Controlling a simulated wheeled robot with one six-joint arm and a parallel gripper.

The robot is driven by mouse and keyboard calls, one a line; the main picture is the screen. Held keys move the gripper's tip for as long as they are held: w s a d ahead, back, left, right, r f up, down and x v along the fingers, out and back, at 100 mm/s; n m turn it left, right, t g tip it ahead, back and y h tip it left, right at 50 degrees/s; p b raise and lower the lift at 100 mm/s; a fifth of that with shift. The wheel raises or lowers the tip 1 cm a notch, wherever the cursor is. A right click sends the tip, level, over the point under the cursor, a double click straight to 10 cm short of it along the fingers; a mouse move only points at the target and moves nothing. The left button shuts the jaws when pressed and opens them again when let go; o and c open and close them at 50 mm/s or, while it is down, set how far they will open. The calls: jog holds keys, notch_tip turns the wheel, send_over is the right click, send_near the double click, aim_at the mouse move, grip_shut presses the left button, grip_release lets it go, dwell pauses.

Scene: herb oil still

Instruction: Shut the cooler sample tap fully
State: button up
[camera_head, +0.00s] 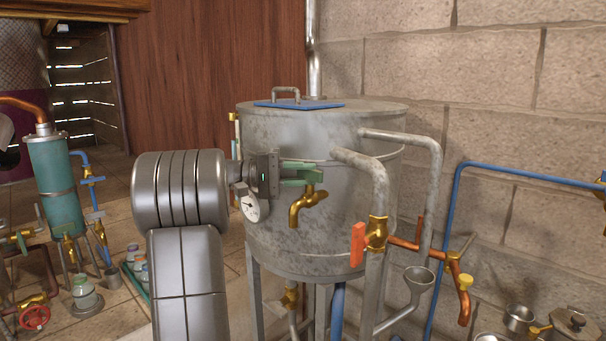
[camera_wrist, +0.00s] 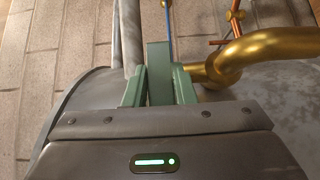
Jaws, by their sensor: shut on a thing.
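The sample tap (camera_head: 307,205) is a brass spout on the front of the grey metal cooler tank (camera_head: 285,240), its outlet pointing down. In the wrist view its brass body (camera_wrist: 262,48) curves to the right of the fingers. My gripper (camera_head: 308,174) is at the top of the tap, its green fingers level. The wrist view shows my gripper (camera_wrist: 159,85) shut on the tap's grey-green lever (camera_wrist: 158,65), which stands between the fingers. The fingers hide part of the lever in the head view, so its exact angle is hard to tell there.
A dial gauge (camera_head: 250,208) sits just below my wrist. To the right are an orange-handled valve (camera_head: 358,244), grey pipes (camera_head: 378,180) and a funnel (camera_head: 418,278). A blue lid panel (camera_head: 300,104) lies on the tank top. A teal vessel (camera_head: 52,170) stands far left.

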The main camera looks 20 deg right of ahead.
jog(key=o, duration=1)
jog(key=p+v, duration=0.6)
jog(key=v, duration=0.7)
jog(key=shift+w+a+r, duration=0.1)
jog(key=shift+w+a, duration=0.05)
jog(key=shift+a, duration=0.15)
